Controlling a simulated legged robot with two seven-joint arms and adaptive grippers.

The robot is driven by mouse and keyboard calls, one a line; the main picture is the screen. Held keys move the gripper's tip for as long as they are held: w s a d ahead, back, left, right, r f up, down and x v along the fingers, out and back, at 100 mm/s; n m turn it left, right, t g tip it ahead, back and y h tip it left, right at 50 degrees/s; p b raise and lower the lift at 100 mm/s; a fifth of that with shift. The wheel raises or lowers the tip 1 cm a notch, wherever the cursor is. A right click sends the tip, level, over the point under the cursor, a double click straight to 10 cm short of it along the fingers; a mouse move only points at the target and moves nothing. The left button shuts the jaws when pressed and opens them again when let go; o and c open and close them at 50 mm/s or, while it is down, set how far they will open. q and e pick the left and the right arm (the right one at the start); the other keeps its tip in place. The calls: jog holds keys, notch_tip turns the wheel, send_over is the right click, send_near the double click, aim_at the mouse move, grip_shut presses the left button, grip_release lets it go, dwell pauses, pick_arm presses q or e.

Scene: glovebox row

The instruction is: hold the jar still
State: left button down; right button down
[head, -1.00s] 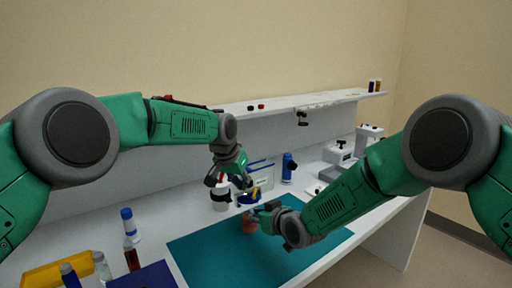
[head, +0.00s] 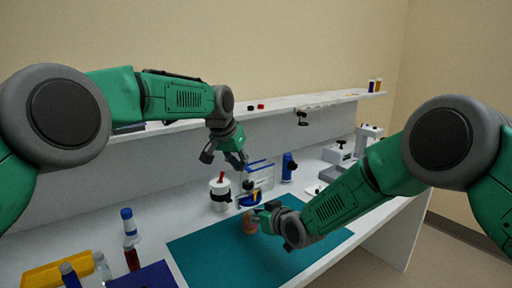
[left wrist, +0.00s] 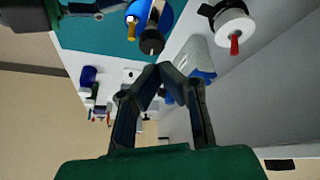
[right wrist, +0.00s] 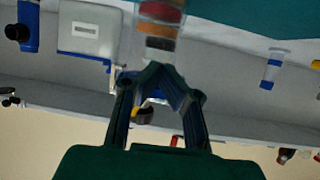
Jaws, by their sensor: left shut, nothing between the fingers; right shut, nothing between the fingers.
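A small jar (head: 249,225) with orange-brown contents stands on the teal mat (head: 200,250). In the right wrist view the jar (right wrist: 160,28) shows orange, dark and pale bands just beyond the fingertips. My right gripper (head: 258,214) is shut and empty, low beside the jar; I cannot tell whether it touches it. It also shows in the right wrist view (right wrist: 155,72). My left gripper (head: 238,164) is shut and empty, raised above and behind the jar. Its closed tips show in the left wrist view (left wrist: 160,72). The jar cannot be made out in the left wrist view.
A blue round item with a yellow part (head: 248,200) is just behind the jar. A white pot with a red stick (head: 220,192) stands behind left, a blue bottle (head: 288,168) behind right. Vials and a yellow tray (head: 55,270) are front left. The mat's front is clear.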

aim_at(244, 188)
pick_arm(q)
jog(key=shift+s+d+f, duration=0.3)
jog(key=shift+d+f, duration=0.05)
jog(key=shift+f, duration=0.65)
jog(key=shift+s+d+f, duration=0.25)
jog(key=shift+d+f, duration=0.15)
jog(key=shift+f, duration=0.55)
jog(key=shift+s+d+f, duration=0.3)
jog(key=shift+d+f, duration=0.05)
jog(key=shift+f, duration=0.65)
jog(key=shift+w, duration=0.65)
jog(key=shift+w+a, duration=0.3)
jog(key=shift+a, duration=0.4)
